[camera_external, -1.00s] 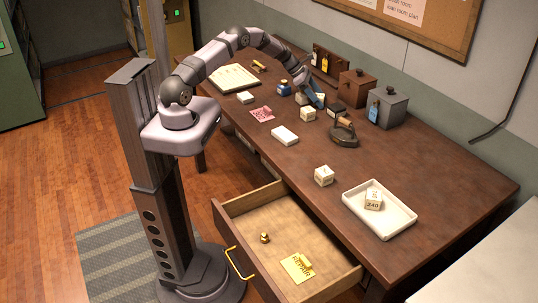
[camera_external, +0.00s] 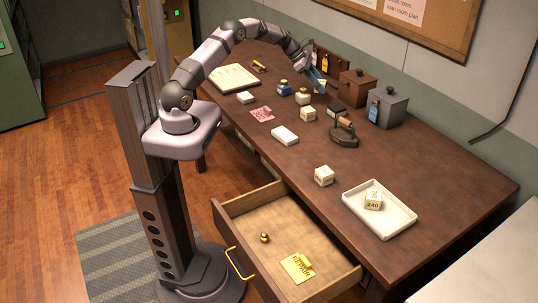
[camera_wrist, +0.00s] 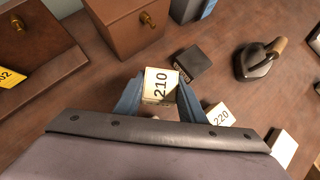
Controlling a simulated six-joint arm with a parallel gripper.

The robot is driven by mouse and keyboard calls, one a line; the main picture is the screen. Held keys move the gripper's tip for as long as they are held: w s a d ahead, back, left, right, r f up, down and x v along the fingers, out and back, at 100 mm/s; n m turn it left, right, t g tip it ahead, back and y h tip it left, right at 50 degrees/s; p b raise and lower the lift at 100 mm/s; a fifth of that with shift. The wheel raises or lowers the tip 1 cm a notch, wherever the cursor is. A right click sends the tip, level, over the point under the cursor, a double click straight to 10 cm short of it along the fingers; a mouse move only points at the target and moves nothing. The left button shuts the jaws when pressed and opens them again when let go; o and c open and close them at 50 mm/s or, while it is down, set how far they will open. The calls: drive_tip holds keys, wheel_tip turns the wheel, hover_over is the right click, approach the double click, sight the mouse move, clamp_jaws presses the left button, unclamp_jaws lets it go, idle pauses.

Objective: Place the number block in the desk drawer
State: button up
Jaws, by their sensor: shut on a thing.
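My gripper (camera_wrist: 160,100) is shut on a cream number block marked 210 (camera_wrist: 160,86), held between its blue fingers. In the external view my gripper (camera_external: 319,83) is over the back of the desk, near the boxes; the held block is hard to make out there. A block marked 220 (camera_wrist: 220,116) sits on the desk beside the gripper; it also shows in the external view (camera_external: 307,113). Another cream block (camera_external: 324,175) stands nearer the drawer, and one marked 240 (camera_external: 374,204) is in a white tray (camera_external: 400,229). The desk drawer (camera_external: 247,225) is open.
The drawer holds a small brass object (camera_external: 264,238) and a yellow REPAIR tag (camera_external: 298,267), with bare floor around them. A flat iron (camera_external: 344,133), a dark block (camera_wrist: 190,62), brown box (camera_external: 357,87) and grey box (camera_external: 387,107) stand near the gripper. Ink bottles (camera_external: 285,89) are left.

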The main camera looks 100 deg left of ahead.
sight(321, 81)
drive_tip(key=shift+r, duration=2.1)
drive_tip(key=r, duration=0.4)
drive_tip(key=shift+w+d, duration=0.25)
drive_tip(key=shift+d, duration=0.15)
drive_tip(key=w+d+f+m+g+h, duration=0.25)
drive_tip(key=d+m+g+h, duration=0.2)
drive_tip(key=d+m, duration=0.8)
drive_tip(key=w+d+f+m+g+h, duration=0.25)
drive_tip(key=d+m+g+h, duration=0.35)
drive_tip(key=d, duration=1.2)
drive_tip(key=s+d+r+n+t+y, duration=0.25)
drive_tip(key=s+d+n+y, duration=0.25)
drive_tip(key=d+n, duration=0.4)
drive_tip(key=s+d+r+n+t+y+p, duration=0.1)
drive_tip(key=s+d+n+t+y, duration=0.2)
drive_tip(key=s+d+n+y, duration=0.45)
drive_tip(key=s+d+r+n+t+y, duration=0.1)
drive_tip(key=s+d+n+t+y, duration=0.25)
drive_tip(key=d+n, duration=0.75)
drive_tip(key=shift+g, duration=0.45)
drive_tip(key=f, duration=1.6)
drive_tip(key=w+f, duration=0.1)
drive_tip(key=f, duration=0.8)
